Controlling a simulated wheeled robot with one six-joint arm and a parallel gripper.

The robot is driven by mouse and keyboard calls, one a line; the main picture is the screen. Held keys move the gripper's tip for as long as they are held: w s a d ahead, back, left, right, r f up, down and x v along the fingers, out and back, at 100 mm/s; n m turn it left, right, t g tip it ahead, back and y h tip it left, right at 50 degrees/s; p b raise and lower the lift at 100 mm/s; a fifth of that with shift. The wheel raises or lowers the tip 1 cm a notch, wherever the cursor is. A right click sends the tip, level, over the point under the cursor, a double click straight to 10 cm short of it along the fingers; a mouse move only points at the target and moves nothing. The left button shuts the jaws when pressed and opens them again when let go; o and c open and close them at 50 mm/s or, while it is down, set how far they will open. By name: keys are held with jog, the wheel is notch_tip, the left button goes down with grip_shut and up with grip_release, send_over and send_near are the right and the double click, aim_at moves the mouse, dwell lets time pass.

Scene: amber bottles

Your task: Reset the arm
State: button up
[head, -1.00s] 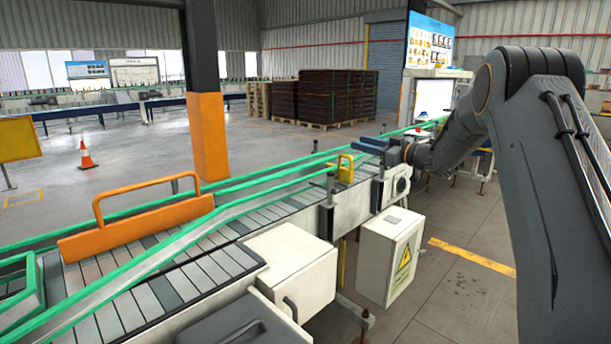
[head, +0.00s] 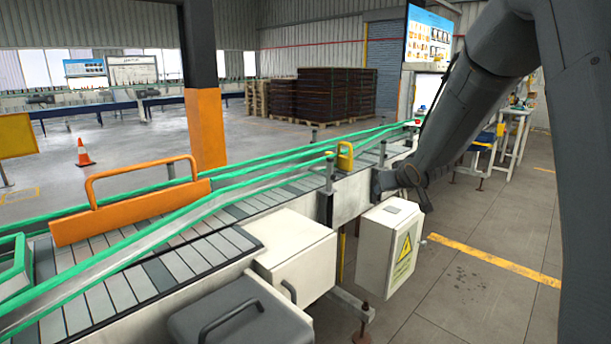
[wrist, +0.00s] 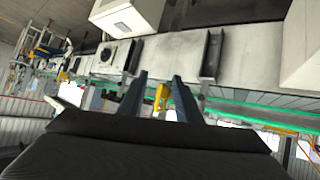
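My arm comes down from the upper right of the head view, its wrist beside the near side of the conveyor (head: 222,244). My gripper (wrist: 159,76) shows in the wrist view with its two dark fingers apart and nothing held between them. A yellow bracket (wrist: 162,97) appears behind the gap, on the conveyor's side; it also shows in the head view (head: 345,157). In the head view the fingers are too small and dark to make out clearly. No amber bottle can be made out.
An orange gate (head: 130,212) spans the conveyor, with green rails alongside. A white electrical box (head: 388,245) hangs just below my wrist. An orange pillar (head: 207,130) and stacked dark crates (head: 322,95) stand beyond. Open floor lies at the right.

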jog(key=s+a+f+g+b, duration=0.1)
jog(key=s+f+g, duration=0.2)
jog(key=s, duration=1)
jog(key=s+a+f+m+g+b, duration=0.1)
jog(key=s+f+g, duration=0.3)
jog(key=s+f, duration=0.4)
jog(key=s+a+f+m+g+b, duration=0.1)
jog(key=s+f+g, duration=0.3)
jog(key=s, duration=1.5)
jog(key=shift+a+f+h+b, duration=0.4)
jog(key=shift+a+f+b, duration=0.2)
jog(key=shift+a+f, duration=0.25)
jog(key=shift+d, duration=0.1)
